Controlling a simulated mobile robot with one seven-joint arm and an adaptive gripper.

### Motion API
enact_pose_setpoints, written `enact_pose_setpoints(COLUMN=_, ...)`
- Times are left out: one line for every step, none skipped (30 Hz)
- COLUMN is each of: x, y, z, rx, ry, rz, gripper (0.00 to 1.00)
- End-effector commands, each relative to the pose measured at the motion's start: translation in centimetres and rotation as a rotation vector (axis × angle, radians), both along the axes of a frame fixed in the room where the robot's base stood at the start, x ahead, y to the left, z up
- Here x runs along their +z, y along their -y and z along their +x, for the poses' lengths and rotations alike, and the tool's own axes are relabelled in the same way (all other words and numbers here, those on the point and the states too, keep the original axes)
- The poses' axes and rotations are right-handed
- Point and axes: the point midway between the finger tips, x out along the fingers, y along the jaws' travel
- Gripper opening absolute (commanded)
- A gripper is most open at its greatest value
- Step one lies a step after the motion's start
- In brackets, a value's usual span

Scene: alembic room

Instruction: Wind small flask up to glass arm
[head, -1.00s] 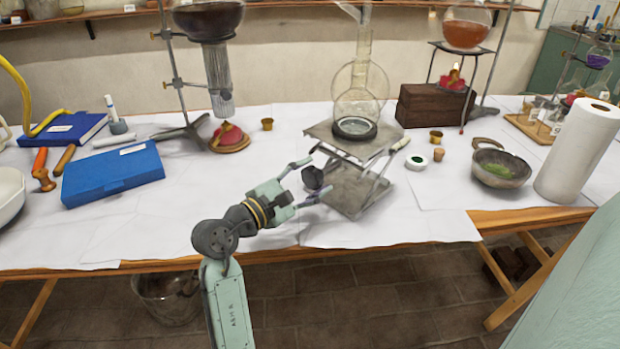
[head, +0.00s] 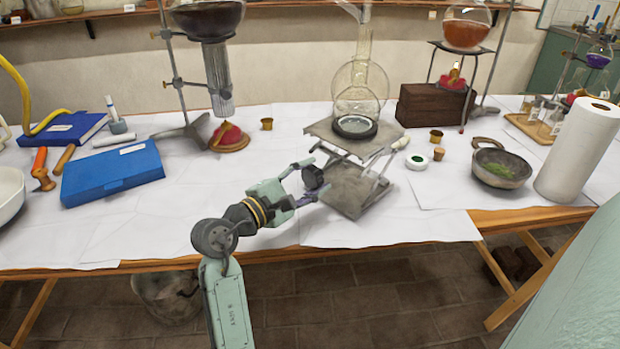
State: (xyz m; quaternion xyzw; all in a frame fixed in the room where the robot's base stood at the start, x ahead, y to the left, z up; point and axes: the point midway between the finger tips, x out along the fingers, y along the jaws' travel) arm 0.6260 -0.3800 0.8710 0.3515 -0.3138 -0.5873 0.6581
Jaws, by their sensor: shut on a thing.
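The small clear flask (head: 360,88) stands upright in a dark ring (head: 354,127) on the top plate of a lab jack (head: 322,130). A pale glass tube (head: 350,9), perhaps the glass arm, slopes at the top edge beside the flask's neck. The picture edge cuts off its upper part, and I cannot tell whether it touches the neck. The jack's dark knob (head: 313,177) sticks out at its left side. My gripper (head: 312,179) is shut on this knob, with one finger above it and one below.
A blue box (head: 113,174) lies at left. A wooden block (head: 425,103), small cups, a stone bowl (head: 503,166) and a paper roll (head: 577,150) are at right.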

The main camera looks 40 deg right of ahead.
Motion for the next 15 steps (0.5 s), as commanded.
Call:
enact_pose_setpoints(x=-0.08, y=-0.01, z=-0.01, rx=-0.001, ry=0.038, rz=0.005, gripper=0.15)
enact_pose_setpoints(x=-0.09, y=-0.02, z=0.00, rx=-0.001, ry=0.062, rz=0.008, gripper=0.15)
enact_pose_setpoints(x=-0.08, y=-0.02, z=0.01, rx=-0.001, ry=0.097, rz=0.012, gripper=0.15)
enact_pose_setpoints(x=-0.08, y=-0.02, z=0.01, rx=-0.001, ry=0.124, rz=0.015, gripper=0.15)
enact_pose_setpoints(x=-0.08, y=-0.02, z=0.01, rx=-0.001, ry=0.153, rz=0.018, gripper=0.15)
enact_pose_setpoints(x=-0.07, y=-0.02, z=0.02, rx=-0.001, ry=0.191, rz=0.023, gripper=0.15)
enact_pose_setpoints(x=-0.07, y=-0.02, z=0.02, rx=0.000, ry=0.220, rz=0.025, gripper=0.15)
enact_pose_setpoints(x=-0.07, y=-0.02, z=0.03, rx=0.000, ry=0.248, rz=0.028, gripper=0.15)
enact_pose_setpoints(x=-0.07, y=-0.02, z=0.03, rx=0.000, ry=0.287, rz=0.033, gripper=0.15)
enact_pose_setpoints(x=-0.07, y=-0.02, z=0.03, rx=0.000, ry=0.315, rz=0.036, gripper=0.15)
enact_pose_setpoints(x=-0.07, y=-0.02, z=0.03, rx=0.000, ry=0.343, rz=0.039, gripper=0.15)
enact_pose_setpoints(x=-0.09, y=-0.02, z=0.04, rx=0.000, ry=0.381, rz=0.043, gripper=0.15)
enact_pose_setpoints(x=-0.09, y=-0.02, z=0.04, rx=0.000, ry=0.409, rz=0.047, gripper=0.15)
enact_pose_setpoints(x=-0.09, y=-0.02, z=0.04, rx=0.000, ry=0.437, rz=0.050, gripper=0.15)
enact_pose_setpoints(x=-0.09, y=-0.02, z=0.04, rx=0.000, ry=0.476, rz=0.054, gripper=0.15)
